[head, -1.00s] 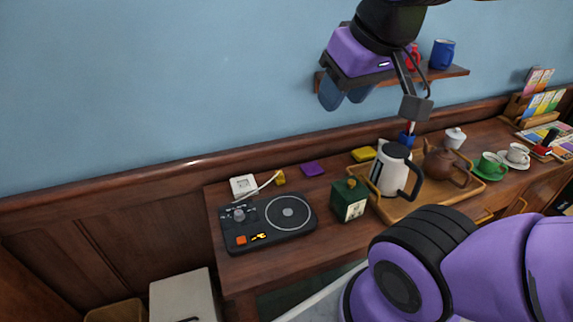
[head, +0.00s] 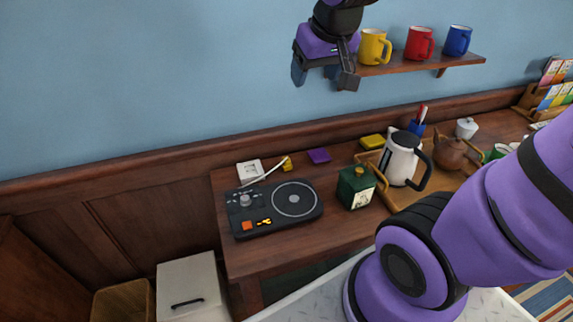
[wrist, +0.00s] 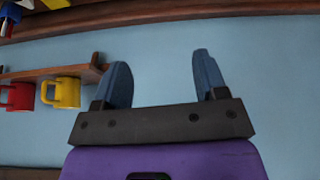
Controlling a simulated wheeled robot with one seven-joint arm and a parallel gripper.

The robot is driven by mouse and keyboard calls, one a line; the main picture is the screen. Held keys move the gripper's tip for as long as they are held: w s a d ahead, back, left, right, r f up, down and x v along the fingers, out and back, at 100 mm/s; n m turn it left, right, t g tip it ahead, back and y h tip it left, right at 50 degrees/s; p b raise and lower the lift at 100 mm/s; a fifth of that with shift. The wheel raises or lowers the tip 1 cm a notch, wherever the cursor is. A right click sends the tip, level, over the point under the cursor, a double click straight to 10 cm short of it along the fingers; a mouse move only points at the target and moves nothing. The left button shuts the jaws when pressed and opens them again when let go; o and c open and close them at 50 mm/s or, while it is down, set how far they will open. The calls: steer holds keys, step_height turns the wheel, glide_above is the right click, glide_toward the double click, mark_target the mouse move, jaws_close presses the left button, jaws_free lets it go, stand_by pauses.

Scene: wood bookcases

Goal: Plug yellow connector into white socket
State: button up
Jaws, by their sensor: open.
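The yellow connector (head: 287,164) lies on the wooden desk at the end of a white cable, near the back edge. The white socket (head: 249,172) is a square block to its left, behind the black turntable-like device. The connector and the socket are apart. My gripper (head: 322,77) is high in front of the blue wall, left of the shelf, well above the desk. In the wrist view its two blue fingers (wrist: 164,82) are spread with nothing between them. The connector and socket are not seen in the wrist view.
A wall shelf (head: 425,65) with yellow, red and blue mugs is close right of my gripper. On the desk are the black device (head: 273,209), a green canister (head: 356,187), a purple block (head: 319,155), a yellow block (head: 372,141) and a white kettle (head: 401,158) on a tray.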

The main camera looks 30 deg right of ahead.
steer(key=w+d+f, duration=0.3)
steer(key=w+f, duration=1)
steer(key=m, duration=0.1)
glide_toward(287, 160)
steer(key=shift+w+f+g, duration=0.1)
steer(key=shift+w+g, duration=0.2)
steer(key=shift+f, duration=0.1)
steer(key=shift+x, duration=2.7)
steer(key=shift+w+f, duration=0.1)
steer(key=shift+x, duration=2.45)
